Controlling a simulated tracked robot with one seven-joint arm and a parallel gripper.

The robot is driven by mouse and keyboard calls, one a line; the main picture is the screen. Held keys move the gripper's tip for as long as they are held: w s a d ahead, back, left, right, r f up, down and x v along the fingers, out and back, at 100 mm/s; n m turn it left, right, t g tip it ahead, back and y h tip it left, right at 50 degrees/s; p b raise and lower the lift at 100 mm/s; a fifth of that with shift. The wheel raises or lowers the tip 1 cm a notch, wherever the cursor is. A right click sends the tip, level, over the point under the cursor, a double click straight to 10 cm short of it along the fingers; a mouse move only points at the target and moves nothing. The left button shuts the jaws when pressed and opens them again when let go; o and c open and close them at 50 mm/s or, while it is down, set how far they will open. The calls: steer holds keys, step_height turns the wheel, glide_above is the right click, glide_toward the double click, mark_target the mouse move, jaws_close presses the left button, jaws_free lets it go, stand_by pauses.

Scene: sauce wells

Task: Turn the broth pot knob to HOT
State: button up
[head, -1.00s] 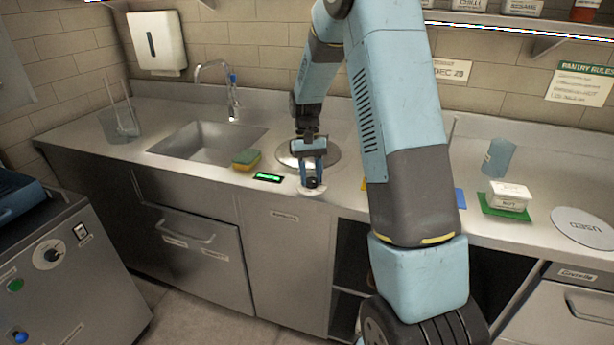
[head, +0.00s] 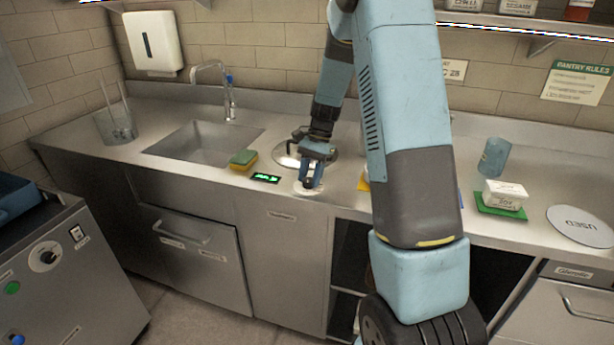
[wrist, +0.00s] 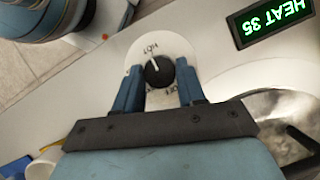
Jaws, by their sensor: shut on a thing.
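The broth pot knob (wrist: 159,71) is a small black dial on a round white plate (wrist: 171,48) at the counter's front. Its white pointer mark points near the HOT label on the plate. My gripper (wrist: 159,85) is shut on the knob, with one blue finger on each side. In the head view, my gripper (head: 308,180) reaches down over the white plate, and the knob is mostly hidden. A small display (wrist: 272,19) beside the plate reads HEAT 35 in green. The round metal pot top (head: 287,158) is set in the counter just behind my gripper.
A yellow-green sponge (head: 243,160) lies left of the display (head: 265,178), near the sink (head: 205,145). At right are a blue cup (head: 494,157), a white tub (head: 506,193) on a green mat and a round USED disc (head: 583,228).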

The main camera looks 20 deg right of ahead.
steer(key=shift+a+m+t, duration=0.15)
steer(key=shift+m+t, duration=0.15)
steer(key=shift+m, duration=0.3)
steer(key=o, duration=0.8)
steer(key=shift+o, duration=1.2)
steer(key=shift+r, duration=0.1)
steer(key=v, duration=1.3)
steer(key=shift+w+d+r, duration=0.2)
steer(key=shift+d, duration=0.15)
